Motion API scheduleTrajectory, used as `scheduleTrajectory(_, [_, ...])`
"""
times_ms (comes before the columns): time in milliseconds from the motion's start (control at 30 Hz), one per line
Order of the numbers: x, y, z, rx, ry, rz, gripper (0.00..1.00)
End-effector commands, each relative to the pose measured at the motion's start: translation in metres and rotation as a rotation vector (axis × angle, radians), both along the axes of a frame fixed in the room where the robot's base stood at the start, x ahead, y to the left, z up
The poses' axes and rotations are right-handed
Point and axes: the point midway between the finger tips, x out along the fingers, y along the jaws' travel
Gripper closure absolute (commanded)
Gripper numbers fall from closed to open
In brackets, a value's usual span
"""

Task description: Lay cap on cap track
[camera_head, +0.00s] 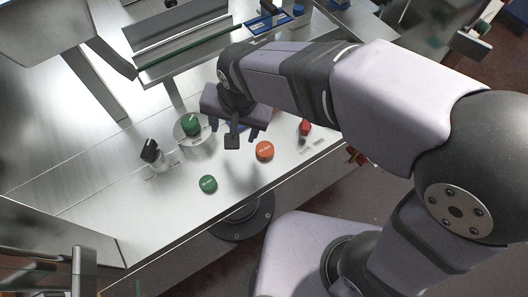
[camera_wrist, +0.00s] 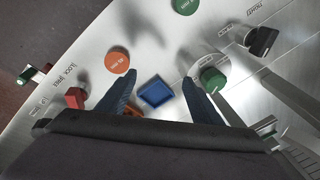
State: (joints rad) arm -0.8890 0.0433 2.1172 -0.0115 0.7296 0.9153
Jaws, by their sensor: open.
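My gripper (camera_head: 232,141) hangs over the steel panel, jaws apart. In the wrist view its two dark fingers (camera_wrist: 159,77) are spread, with a blue square piece (camera_wrist: 156,92) on the panel showing between them; nothing is gripped. An orange round disc (camera_head: 264,150) and a green round disc (camera_head: 208,184) lie on the panel, both with white lettering; the wrist view shows the orange disc (camera_wrist: 117,61) and green disc (camera_wrist: 185,5). I cannot tell for certain which piece is the cap. A long rail with a green strip (camera_head: 190,46), possibly the cap track, runs at the back.
A green knob (camera_head: 191,126) on a round base and a black switch (camera_head: 150,150) stand left of my gripper. A red knob (camera_head: 305,128) stands to the right. A blue holder (camera_head: 268,22) is at the back. The front left of the panel is clear.

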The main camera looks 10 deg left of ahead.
Motion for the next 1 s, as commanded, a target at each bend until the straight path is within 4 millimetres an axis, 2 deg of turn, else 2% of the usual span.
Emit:
scheduleTrajectory(33, [0.001, -0.021, -0.004, -0.053, 0.005, -0.012, 0.41])
scheduleTrajectory(100, [0.001, -0.043, -0.005, -0.112, 0.010, -0.023, 0.41])
scheduleTrajectory(200, [0.002, -0.063, -0.005, -0.169, 0.015, -0.036, 0.41])
scheduleTrajectory(267, [0.002, -0.069, -0.004, -0.185, 0.015, -0.039, 0.41])
scheduleTrajectory(433, [0.001, -0.072, -0.006, -0.197, 0.018, -0.040, 0.41])
scheduleTrajectory(667, [0.004, -0.072, -0.023, -0.196, 0.019, -0.038, 0.41])
scheduleTrajectory(867, [0.004, -0.071, -0.027, -0.194, 0.018, -0.038, 0.41])
scheduleTrajectory(1000, [0.005, -0.071, -0.036, -0.197, 0.020, -0.039, 0.41])
